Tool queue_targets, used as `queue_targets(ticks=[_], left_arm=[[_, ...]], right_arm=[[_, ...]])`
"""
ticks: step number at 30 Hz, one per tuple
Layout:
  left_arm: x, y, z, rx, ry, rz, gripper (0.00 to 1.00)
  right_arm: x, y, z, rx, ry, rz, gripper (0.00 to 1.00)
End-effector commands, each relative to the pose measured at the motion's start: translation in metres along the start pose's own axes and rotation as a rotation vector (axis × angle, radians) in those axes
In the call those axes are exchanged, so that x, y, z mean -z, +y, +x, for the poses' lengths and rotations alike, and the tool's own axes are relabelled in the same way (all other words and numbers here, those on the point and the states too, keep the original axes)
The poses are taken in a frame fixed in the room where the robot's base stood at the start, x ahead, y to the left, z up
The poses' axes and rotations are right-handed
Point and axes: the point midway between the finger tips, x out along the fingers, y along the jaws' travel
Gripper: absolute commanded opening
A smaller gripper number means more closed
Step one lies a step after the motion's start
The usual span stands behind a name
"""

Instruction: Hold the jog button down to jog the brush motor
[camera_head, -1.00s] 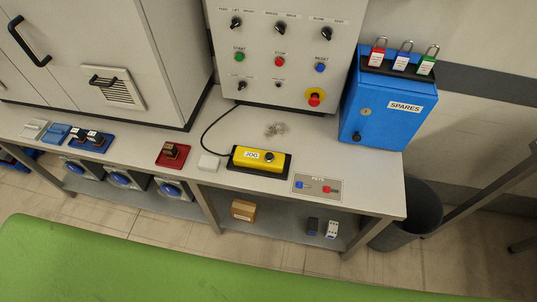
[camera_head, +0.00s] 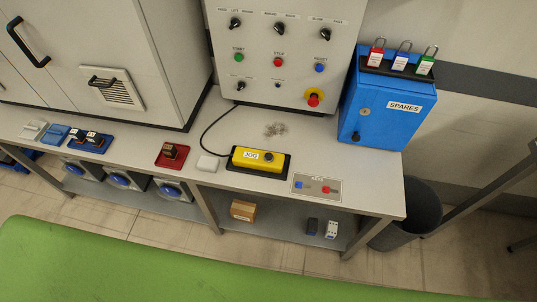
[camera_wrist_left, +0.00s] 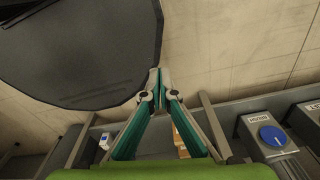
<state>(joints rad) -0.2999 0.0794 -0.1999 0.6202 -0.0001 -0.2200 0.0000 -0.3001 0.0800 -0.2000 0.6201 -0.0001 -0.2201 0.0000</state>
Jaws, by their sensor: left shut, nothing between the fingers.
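The yellow jog box (camera_head: 250,158), labelled JOG, lies on a dark base on the grey bench, with a cable running from it up to the control panel. Its dark round jog button (camera_head: 268,157) is at the right end of the box, with nothing touching it. No gripper shows in the head view. In the left wrist view my left gripper (camera_wrist_left: 158,72) is shut and empty, its fingertips together. The jog box is not in the left wrist view. My right gripper is in neither view.
A dark bin (camera_head: 410,215) stands at the right.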

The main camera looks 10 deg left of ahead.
Motion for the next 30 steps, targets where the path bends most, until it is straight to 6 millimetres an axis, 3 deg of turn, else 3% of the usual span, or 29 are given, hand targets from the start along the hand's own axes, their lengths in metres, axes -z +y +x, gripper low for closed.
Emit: queue_targets(ticks=[22, 26, 30], left_arm=[[0.001, -0.004, -0.001, 0.004, 0.001, 0.003, 0.00], [0.026, -0.008, -0.008, 0.007, 0.027, 0.018, 0.00], [0.080, -0.017, -0.026, 0.014, 0.081, 0.053, 0.00]], right_arm=[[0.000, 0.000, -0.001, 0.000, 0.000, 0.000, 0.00], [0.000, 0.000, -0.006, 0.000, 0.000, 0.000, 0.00], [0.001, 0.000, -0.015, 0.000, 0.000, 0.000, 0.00]])
